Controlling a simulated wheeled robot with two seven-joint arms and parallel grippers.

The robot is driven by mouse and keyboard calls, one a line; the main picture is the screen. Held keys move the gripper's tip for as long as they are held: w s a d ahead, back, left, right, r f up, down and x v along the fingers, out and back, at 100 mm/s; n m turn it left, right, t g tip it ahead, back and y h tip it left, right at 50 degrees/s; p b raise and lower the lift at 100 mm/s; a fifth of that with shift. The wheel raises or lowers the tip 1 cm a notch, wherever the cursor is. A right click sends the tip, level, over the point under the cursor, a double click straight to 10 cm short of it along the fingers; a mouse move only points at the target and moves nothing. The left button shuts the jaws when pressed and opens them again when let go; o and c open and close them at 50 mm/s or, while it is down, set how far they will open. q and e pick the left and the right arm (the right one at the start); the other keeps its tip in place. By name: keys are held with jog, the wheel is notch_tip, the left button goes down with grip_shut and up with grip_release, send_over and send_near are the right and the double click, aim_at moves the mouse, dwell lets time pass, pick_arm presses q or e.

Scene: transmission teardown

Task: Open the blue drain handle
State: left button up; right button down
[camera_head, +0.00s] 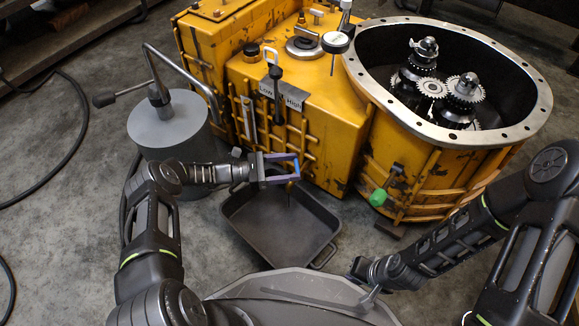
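My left gripper (283,169) is in front of the yellow transmission housing (320,130), low on its near side and above the rear part of the drain pan. Its two fingers stand apart with a gap between them. Blue-purple colour shows along the fingers. I cannot make out a separate blue drain handle; it may be hidden at or behind the fingers. A thin dark vertical shape (289,189) shows just below the fingertips. My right gripper (368,284) is low in the view, away from the housing, and its fingers are not clear.
A dark drain pan (240,222) lies on the floor below the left gripper. A grey drum (170,127) with a bent-handled pump stands left of the housing. A green knob (378,197) sits low on the housing. A black cable (72,150) runs along the left floor.

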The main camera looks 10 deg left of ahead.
pick_arm(q)
jog(key=o, duration=0.5)
jog(key=shift+c, duration=0.2)
jog(key=v, duration=0.8)
jog(key=shift+c, duration=0.4)
